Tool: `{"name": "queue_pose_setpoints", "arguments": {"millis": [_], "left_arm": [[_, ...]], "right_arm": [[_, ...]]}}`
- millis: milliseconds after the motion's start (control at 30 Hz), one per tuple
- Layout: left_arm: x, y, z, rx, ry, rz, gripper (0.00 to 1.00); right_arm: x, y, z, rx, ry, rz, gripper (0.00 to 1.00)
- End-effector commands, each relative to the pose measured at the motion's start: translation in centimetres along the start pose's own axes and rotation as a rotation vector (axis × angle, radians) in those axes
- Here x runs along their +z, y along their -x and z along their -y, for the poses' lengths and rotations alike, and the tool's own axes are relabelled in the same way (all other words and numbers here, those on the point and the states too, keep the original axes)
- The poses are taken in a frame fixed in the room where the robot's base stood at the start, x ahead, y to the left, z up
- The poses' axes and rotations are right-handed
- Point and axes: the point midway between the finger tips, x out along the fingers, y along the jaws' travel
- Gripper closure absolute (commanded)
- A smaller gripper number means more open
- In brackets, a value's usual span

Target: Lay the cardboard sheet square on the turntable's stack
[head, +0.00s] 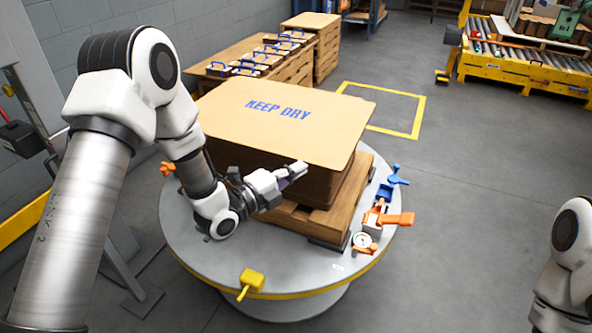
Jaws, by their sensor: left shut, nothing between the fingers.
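The cardboard sheet (285,98), tan with blue "KEEP DRY" lettering, lies face up on top of the cardboard stack (322,185). Whether its edges line up squarely with the stack is hard to tell from this angle. The stack sits on a wooden pallet (310,222) on the round grey turntable (205,258). My left gripper (297,172) is shut and empty at the near side of the stack, by the sheet's front edge. I cannot tell whether it touches the cardboard. My right gripper is out of view; only part of my right arm shows at the lower right.
Orange and blue clamps (388,217) and a round dial gauge (362,240) stand on the turntable's right rim. A bench with blue-handled items (238,70) stands behind. Open floor lies to the right.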

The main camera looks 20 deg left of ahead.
Motion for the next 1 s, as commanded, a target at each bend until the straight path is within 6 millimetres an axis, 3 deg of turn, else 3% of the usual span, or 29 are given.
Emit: {"name": "queue_pose_setpoints", "arguments": {"millis": [367,700,1000], "left_arm": [[0.3,-0.3,-0.1,0.000,0.000,-0.001,1.00],[4.7,-4.7,-0.2,-0.001,-0.002,-0.001,1.00],[5.2,-5.2,0.0,0.001,0.000,-0.001,1.00]], "right_arm": [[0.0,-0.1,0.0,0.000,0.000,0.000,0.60],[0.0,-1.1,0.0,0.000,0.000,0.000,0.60],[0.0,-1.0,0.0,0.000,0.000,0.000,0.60]]}}
